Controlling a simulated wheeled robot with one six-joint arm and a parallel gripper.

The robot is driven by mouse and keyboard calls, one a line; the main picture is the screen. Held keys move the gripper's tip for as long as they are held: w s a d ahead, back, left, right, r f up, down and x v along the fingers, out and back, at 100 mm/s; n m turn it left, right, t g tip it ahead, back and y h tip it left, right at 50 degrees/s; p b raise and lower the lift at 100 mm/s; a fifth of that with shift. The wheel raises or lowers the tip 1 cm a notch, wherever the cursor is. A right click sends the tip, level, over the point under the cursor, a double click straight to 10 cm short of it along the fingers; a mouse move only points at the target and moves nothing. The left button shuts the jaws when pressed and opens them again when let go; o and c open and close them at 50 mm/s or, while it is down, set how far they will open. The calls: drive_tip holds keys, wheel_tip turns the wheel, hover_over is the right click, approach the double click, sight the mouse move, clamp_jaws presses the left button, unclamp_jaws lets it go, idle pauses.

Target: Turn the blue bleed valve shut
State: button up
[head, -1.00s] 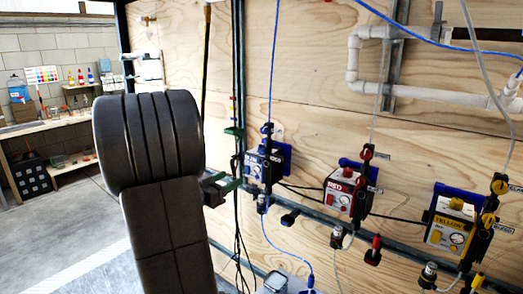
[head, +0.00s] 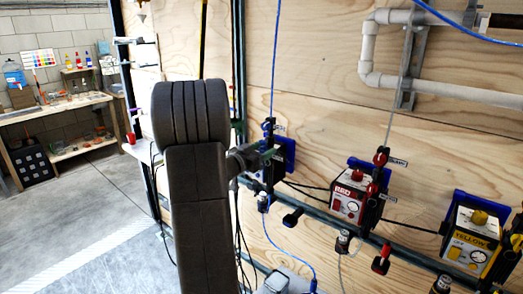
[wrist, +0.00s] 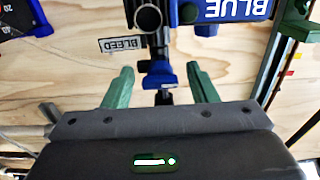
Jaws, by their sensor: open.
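The blue bleed valve (wrist: 166,76) shows in the wrist view as a small blue handle on a dark fitting, beside a BLEED label (wrist: 120,46). My gripper (wrist: 160,71) is open, with one green finger on each side of the handle. The handle lies between the fingertips with a gap visible on both sides; I cannot tell the depth. In the head view the blue valve (head: 268,125) tops the blue filter unit (head: 289,152), which my arm and gripper (head: 268,157) partly cover.
A red unit (head: 350,194) and a yellow unit (head: 474,241) hang to the right on the plywood wall (head: 320,80), each with its own fittings. Blue hose (head: 275,70) runs up from the blue unit. White pipes (head: 368,55) are above right. Open floor (head: 70,210) lies left.

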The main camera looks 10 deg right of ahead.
drive_tip(key=c, duration=1)
drive_tip(key=shift+m+b, duration=0.45)
drive_tip(key=shift+m, duration=0.35)
drive_tip(key=o, duration=1)
drive_tip(key=b+v, duration=0.2)
drive_tip(key=v, duration=1.1)
drive_tip(key=shift+s+a, duration=0.25)
drive_tip(key=shift+a, duration=0.05)
